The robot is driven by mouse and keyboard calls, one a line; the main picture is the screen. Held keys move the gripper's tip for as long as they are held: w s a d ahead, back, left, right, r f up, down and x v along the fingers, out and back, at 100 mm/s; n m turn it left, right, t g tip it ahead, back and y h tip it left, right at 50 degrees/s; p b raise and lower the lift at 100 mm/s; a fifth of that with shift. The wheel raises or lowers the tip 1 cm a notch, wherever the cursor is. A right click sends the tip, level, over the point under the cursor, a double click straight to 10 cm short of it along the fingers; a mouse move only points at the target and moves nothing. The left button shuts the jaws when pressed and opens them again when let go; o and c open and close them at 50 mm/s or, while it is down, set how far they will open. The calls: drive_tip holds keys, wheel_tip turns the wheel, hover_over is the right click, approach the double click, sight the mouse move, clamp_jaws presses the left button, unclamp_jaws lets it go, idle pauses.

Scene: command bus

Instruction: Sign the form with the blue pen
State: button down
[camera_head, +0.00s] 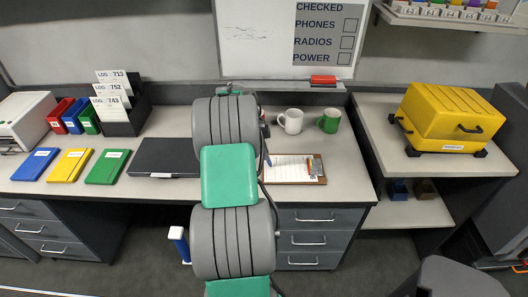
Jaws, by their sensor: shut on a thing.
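The form (286,172) is a white lined sheet on a brown clipboard (299,182) on the desk, right of my arm. The blue pen (267,159) shows as a thin slanted blue piece at the form's upper left edge. My gripper (265,133) is mostly hidden behind my grey and green arm; only a small dark part shows above the pen. It is shut on the blue pen. I cannot tell whether the pen's tip touches the paper.
A closed black laptop (164,157) lies left of my arm. A yellow case (446,117) sits on the right counter.

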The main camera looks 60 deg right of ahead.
drive_tip(key=shift+a+b, duration=0.55)
drive_tip(key=shift+a, duration=0.1)
idle(0.3)
drive_tip(key=shift+s+a+b, duration=0.45)
drive_tip(key=shift+s+b, duration=0.15)
drive_tip(key=shift+b, duration=0.05)
idle(0.6)
drive_tip(key=shift+a+b, duration=0.6)
drive_tip(key=shift+a, duration=0.05)
idle(0.6)
drive_tip(key=shift+r+p, duration=1.35)
drive_tip(key=shift+r, duration=1.15)
